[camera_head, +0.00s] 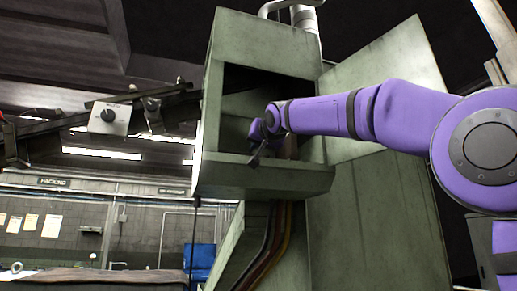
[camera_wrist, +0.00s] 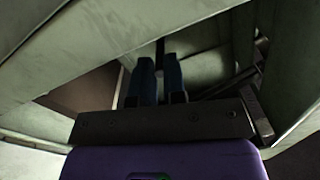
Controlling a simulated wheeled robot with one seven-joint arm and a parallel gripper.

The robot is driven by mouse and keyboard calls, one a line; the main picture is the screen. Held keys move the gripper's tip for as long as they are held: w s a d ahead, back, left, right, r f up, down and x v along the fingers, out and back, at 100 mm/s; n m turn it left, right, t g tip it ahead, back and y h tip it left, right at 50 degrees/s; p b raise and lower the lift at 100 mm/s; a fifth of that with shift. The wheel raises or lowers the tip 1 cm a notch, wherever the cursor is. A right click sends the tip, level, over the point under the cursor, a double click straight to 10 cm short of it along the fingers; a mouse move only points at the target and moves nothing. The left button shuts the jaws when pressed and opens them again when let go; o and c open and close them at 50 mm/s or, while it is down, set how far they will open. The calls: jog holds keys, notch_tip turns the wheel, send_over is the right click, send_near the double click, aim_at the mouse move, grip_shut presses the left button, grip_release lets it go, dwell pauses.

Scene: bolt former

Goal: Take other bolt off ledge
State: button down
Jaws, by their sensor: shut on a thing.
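The green machine housing has an open recess, with a ledge (camera_head: 230,178) along its lower front. My gripper (camera_head: 257,150) is inside the recess, just above the ledge, and looks small and dark in the head view. In the wrist view the two dark blue fingers of my gripper (camera_wrist: 159,64) are close together. A thin dark piece, seemingly the bolt (camera_wrist: 160,48), shows between and beyond the fingertips, and they are shut on it. Most of it is hidden by the fingers. I cannot tell whether it touches the ledge.
The recess walls stand close around my gripper. A green side panel (camera_head: 388,90) is behind my arm. A dark rail with a pale box (camera_head: 109,118) is at the left. A dark bar (camera_wrist: 228,82) runs slanting right of the fingers. Cables (camera_head: 270,245) hang below the ledge.

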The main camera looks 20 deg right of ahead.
jog(key=shift+r, duration=0.75)
jog(key=shift+s+d+r, duration=0.1)
jog(key=shift+s+r, duration=0.1)
jog(key=shift+r, duration=0.05)
jog(key=s+d, duration=0.3)
jog(key=s, duration=0.4)
jog(key=s+d+r, duration=0.1)
jog(key=s+d, duration=0.3)
jog(key=s, duration=0.2)
jog(key=shift+s+d+r, duration=0.15)
jog(key=shift+s+d, duration=0.15)
jog(key=shift+s, duration=0.05)
